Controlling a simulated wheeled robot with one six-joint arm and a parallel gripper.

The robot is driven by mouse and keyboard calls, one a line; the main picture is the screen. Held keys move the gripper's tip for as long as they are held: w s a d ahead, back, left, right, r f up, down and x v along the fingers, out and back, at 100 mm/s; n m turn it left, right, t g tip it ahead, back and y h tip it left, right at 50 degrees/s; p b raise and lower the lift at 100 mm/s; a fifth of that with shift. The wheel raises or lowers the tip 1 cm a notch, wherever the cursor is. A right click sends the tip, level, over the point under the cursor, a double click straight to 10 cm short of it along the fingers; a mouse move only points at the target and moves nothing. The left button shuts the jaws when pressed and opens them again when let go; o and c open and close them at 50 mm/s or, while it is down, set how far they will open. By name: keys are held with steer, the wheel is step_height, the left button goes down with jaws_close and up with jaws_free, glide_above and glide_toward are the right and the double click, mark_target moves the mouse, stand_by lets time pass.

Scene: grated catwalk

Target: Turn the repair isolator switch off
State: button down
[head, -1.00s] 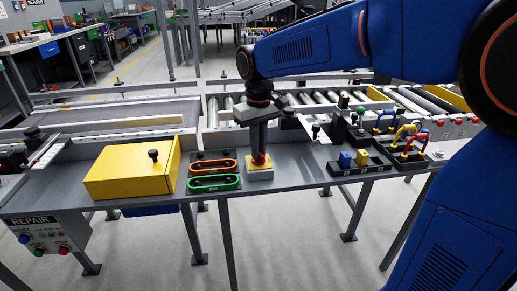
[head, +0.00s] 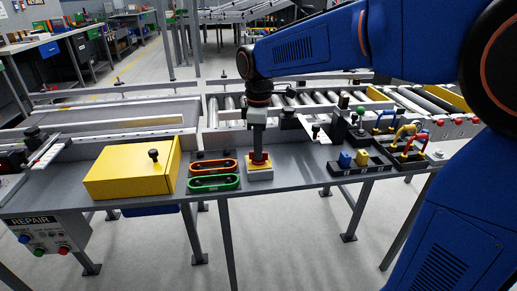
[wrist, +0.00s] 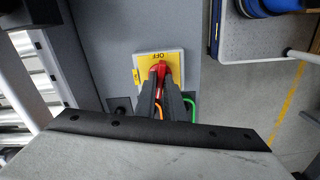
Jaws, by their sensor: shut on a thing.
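The isolator switch has a red handle (wrist: 160,71) on a yellow plate (wrist: 176,56) marked OFF, on a light grey box (head: 260,175) on the grey bench. In the wrist view my gripper (wrist: 160,82) points straight at the handle, its two dark fingers shut on it. In the head view my gripper (head: 258,154) reaches down from above onto the red handle. The fingers cover part of the handle, so its exact angle is hard to tell.
Left of the switch lie a red-orange handle (head: 213,167) and a green handle (head: 214,183) on a dark base. A yellow box (head: 120,170) with a black knob stands further left. Blocks and coloured pipes (head: 405,140) stand at the right. A REPAIR panel (head: 45,235) hangs at the front left.

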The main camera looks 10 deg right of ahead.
steer(key=shift+n, duration=1.3)
steer(key=c, duration=1.8)
jaws_free()
steer(key=shift+c, duration=0.2)
step_height(320, 180, up, 17)
steer(key=shift+r, duration=0.2)
